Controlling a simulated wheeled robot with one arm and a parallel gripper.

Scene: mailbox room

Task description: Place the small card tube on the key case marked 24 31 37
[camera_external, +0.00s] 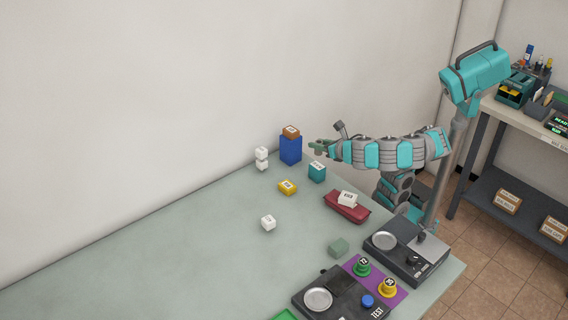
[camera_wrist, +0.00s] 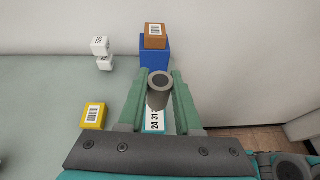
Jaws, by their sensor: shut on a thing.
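My gripper (camera_wrist: 160,92) is shut on the small card tube (camera_wrist: 158,88), a grey-brown cylinder with a dark hole in its upper end. The key case (camera_external: 317,173) is a teal box with a white label on top. In the wrist view its label (camera_wrist: 155,123), partly hidden by the tube and fingers, shows "24 31". In the external view my gripper (camera_external: 318,147) is above the key case, and the tube cannot be made out there. In the wrist view the tube overlaps the far part of the label; I cannot tell whether they touch.
A blue box (camera_external: 290,150) with a brown box (camera_external: 291,131) on it stands behind. White stacked cubes (camera_external: 261,159) and a yellow box (camera_external: 287,187) are to the left. A red tray (camera_external: 346,207) holding a white box (camera_external: 348,198) is nearer.

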